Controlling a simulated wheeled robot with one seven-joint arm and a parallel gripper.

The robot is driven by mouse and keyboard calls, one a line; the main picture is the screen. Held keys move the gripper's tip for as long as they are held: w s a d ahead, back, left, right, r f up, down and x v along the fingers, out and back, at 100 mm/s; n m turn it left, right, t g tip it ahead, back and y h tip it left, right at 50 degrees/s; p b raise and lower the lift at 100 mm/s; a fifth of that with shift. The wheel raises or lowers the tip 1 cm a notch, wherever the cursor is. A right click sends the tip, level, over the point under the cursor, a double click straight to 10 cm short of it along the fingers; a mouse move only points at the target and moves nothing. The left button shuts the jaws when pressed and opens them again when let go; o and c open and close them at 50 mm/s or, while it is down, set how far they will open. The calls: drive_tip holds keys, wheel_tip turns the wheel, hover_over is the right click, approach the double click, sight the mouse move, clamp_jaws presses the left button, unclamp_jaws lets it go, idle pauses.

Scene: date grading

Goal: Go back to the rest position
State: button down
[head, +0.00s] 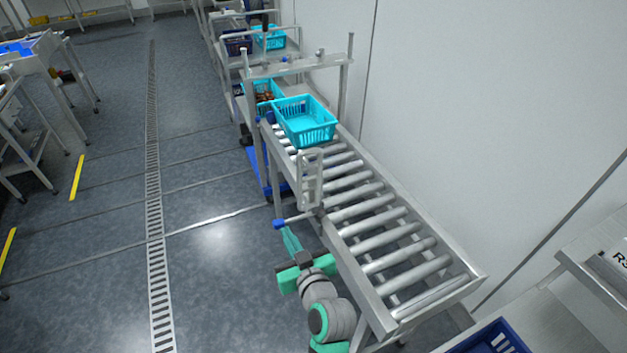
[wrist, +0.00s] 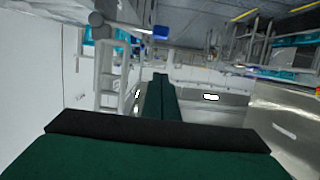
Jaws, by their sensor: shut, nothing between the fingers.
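My gripper (head: 289,234) is at the left side of the roller conveyor in the head view, held out over the floor near the conveyor's side rail. Its green fingers are together and empty. In the wrist view the fingers (wrist: 158,97) run side by side in the middle with no gap that I can see and nothing between them. My arm reaches up from the bottom of the head view.
The roller conveyor (head: 375,222) has bare rollers. A cyan crate (head: 308,133) stands at its far end, with another cyan crate (head: 262,88) behind. A blue crate (head: 497,338) is at the bottom right. A white wall (head: 450,100) borders the right; open floor (head: 215,240) lies left.

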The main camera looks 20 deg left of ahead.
drive_tip(key=s+d+f+m+t+h, duration=0.2)
drive_tip(key=s+d+f+m+h, duration=0.1)
drive_tip(key=s+d+f, duration=0.4)
drive_tip(key=s+d+f+m+t+h, duration=0.1)
drive_tip(key=s+d+f+m+h, duration=0.4)
drive_tip(key=d, duration=0.4)
drive_tip(key=s+d+r+h, duration=0.1)
drive_tip(key=s+d+r, duration=0.1)
drive_tip(key=s, duration=0.8)
drive_tip(key=s+d+r+t+h, duration=0.1)
drive_tip(key=s+d, duration=0.3)
drive_tip(key=s, duration=0.5)
drive_tip(key=shift+s+d+r+m, duration=0.2)
drive_tip(key=shift+s+r+m, duration=0.1)
drive_tip(key=shift+s+r, duration=0.15)
drive_tip(key=shift+w, duration=0.1)
idle(0.7)
